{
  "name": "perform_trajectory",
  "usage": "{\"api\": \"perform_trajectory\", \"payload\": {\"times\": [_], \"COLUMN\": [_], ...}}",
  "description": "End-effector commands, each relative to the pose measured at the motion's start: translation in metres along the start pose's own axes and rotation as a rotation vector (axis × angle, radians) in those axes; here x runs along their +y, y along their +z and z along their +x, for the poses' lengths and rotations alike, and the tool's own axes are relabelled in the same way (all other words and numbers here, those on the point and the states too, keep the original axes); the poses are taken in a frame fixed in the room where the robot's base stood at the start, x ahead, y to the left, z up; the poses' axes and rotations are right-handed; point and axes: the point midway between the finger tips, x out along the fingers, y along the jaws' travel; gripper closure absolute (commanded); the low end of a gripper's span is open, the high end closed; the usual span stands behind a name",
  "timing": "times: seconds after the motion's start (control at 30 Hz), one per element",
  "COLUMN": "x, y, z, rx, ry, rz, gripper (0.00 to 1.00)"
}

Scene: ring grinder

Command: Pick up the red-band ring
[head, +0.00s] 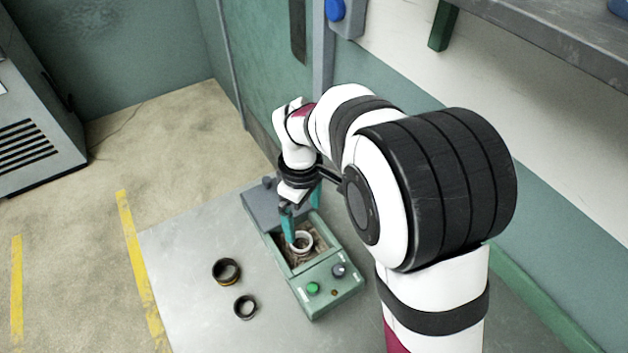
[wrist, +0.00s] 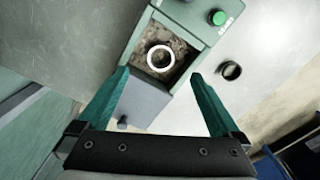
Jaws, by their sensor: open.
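No red band shows clearly on any ring. A pale ring (head: 302,234) lies in the open bin of the green grinder (head: 309,314); it also shows as a bright white ring in the wrist view (wrist: 149,58). A larger dark ring with a yellowish lower band (head: 226,282) and a smaller dark ring (head: 245,317) lie on the table left of the grinder. One dark ring shows in the wrist view (wrist: 230,79); I cannot tell which. My gripper (head: 301,213) is open and empty over the grinder, its teal fingers spread either side of the pale ring in the wrist view (wrist: 160,75).
The grinder's grey lid (head: 262,205) is slid back from the bin. A green button (head: 313,288) and a dark knob (head: 339,270) sit on its front panel. The grey table (head: 185,245) is clear left of the rings. A wall stands behind.

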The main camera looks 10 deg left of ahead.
Motion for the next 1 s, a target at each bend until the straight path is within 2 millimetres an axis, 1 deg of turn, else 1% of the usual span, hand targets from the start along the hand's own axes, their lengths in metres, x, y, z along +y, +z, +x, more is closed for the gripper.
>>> {"api": "perform_trajectory", "payload": {"times": [0.03, 0.1, 0.27, 0.43, 0.5, 0.6, 0.77, 0.87, 1.0], "x": [-0.001, -0.001, 0.000, -0.004, -0.003, -0.002, -0.002, -0.002, -0.002], "y": [0.001, 0.001, -0.001, -0.009, -0.008, -0.009, -0.009, -0.009, -0.009], "z": [0.014, 0.030, 0.052, 0.085, 0.096, 0.102, 0.102, 0.102, 0.101], "rx": [-0.003, -0.003, -0.001, -0.002, -0.002, 0.001, 0.001, 0.001, 0.001], "ry": [-0.004, -0.003, -0.002, -0.003, -0.001, 0.001, 0.001, 0.001, 0.001], "rz": [0.002, 0.002, 0.004, 0.004, 0.006, 0.006, 0.007, 0.007, 0.007], "gripper": [0.00, 0.00, 0.00, 0.00, 0.00, 0.00, 0.00, 0.16, 0.42]}}
